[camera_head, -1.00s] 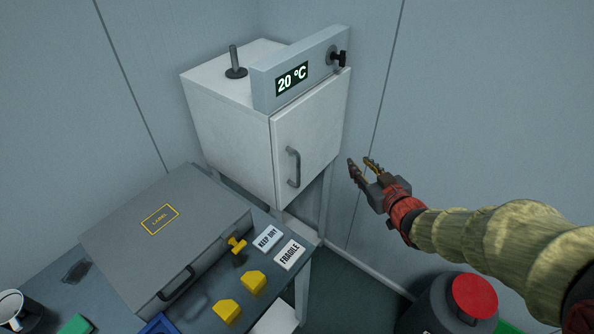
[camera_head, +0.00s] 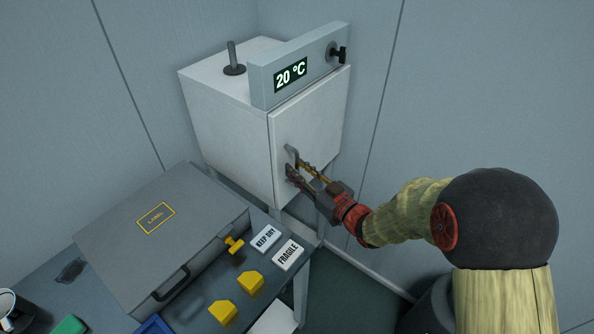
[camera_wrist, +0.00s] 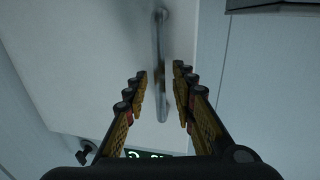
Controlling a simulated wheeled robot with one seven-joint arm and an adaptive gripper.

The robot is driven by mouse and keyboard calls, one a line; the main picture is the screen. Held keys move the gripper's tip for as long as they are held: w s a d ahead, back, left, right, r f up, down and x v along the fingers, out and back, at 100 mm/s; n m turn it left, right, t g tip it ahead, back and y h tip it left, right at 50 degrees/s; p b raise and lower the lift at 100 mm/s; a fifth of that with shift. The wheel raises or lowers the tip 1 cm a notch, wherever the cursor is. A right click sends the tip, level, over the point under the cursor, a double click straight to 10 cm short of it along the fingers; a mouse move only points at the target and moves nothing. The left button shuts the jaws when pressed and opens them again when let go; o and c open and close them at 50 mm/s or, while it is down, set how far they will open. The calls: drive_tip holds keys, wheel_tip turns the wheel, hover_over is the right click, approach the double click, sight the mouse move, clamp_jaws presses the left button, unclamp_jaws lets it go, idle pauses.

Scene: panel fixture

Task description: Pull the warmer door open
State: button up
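The white warmer (camera_head: 225,125) stands against the wall corner with its door (camera_head: 318,120) shut flush. Its display reads 20 °C. The metal door handle (camera_head: 291,156) is a vertical bar, partly hidden by my gripper in the head view. My gripper (camera_head: 297,168) is at the handle. In the wrist view my gripper (camera_wrist: 160,85) has its fingers spread, one on each side of the handle bar (camera_wrist: 160,50), with a gap visible on both sides. Whether a finger touches the bar I cannot tell.
A table below the warmer holds a grey case (camera_head: 160,235), yellow blocks (camera_head: 250,282), a KEEP DRY sign (camera_head: 266,238) and a FRAGILE sign (camera_head: 288,254). A black knob (camera_head: 340,54) sits on the warmer's display panel. Clear space lies right of the door.

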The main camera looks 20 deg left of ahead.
drive_tip(key=shift+w+a, duration=0.3)
drive_tip(key=shift+a, duration=0.1)
clamp_jaws()
idle(0.8)
